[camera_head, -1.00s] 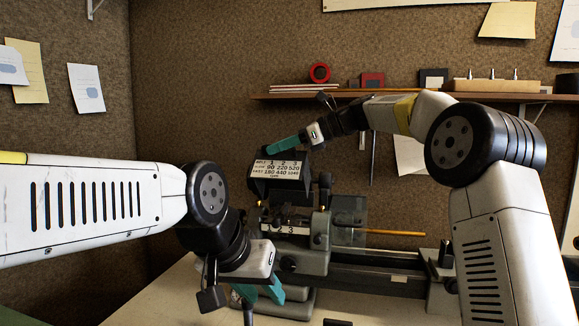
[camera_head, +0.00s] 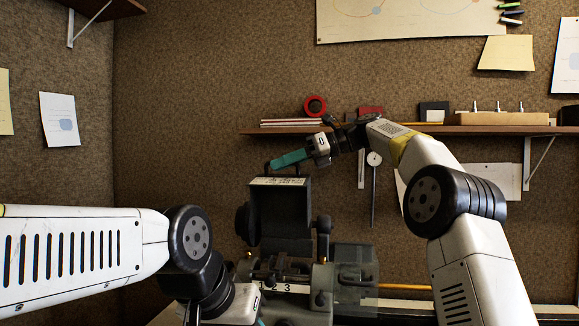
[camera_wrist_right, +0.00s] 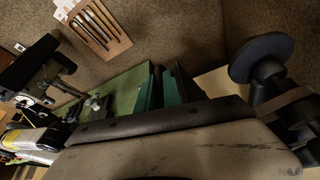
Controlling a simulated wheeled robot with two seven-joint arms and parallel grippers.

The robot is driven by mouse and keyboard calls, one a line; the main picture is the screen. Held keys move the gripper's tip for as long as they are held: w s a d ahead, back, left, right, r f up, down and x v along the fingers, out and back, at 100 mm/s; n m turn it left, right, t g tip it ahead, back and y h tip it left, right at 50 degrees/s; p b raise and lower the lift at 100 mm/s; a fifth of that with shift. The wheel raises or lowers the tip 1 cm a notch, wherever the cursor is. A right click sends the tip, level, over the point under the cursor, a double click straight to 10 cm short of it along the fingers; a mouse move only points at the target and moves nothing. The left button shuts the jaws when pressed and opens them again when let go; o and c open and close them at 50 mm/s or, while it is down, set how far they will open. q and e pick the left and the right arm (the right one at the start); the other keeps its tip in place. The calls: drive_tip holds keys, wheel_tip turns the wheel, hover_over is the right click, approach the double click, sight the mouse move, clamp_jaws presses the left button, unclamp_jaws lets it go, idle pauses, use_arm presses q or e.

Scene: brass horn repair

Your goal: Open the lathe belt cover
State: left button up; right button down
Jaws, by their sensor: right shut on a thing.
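The lathe belt cover (camera_head: 280,213) is a dark box on the lathe's headstock in the head view. It is swung up, with its white label (camera_head: 278,182) now seen at a steep slant along its upper edge. A dark handle shows on top. My right gripper (camera_head: 282,161) comes in from the right, its teal fingers shut on this handle. In the right wrist view the teal fingers (camera_wrist_right: 164,88) show beyond a dark edge, and the grip itself is hidden. My left gripper (camera_head: 259,321) is mostly cut off at the bottom edge, left of the lathe front.
The lathe (camera_head: 290,275) stands below the cover, with a dark upright lever (camera_head: 323,238) just right of it. A wall shelf (camera_head: 400,130) with red tape (camera_head: 315,106) and small boxes runs behind my right arm. A dial gauge (camera_head: 374,160) hangs under it.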

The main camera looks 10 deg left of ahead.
drive_tip(key=shift+f, duration=0.1)
drive_tip(key=c, duration=1.8)
unclamp_jaws()
drive_tip(key=shift+o, duration=0.2)
drive_tip(key=v, duration=0.7)
drive_tip(key=shift+d, duration=0.4)
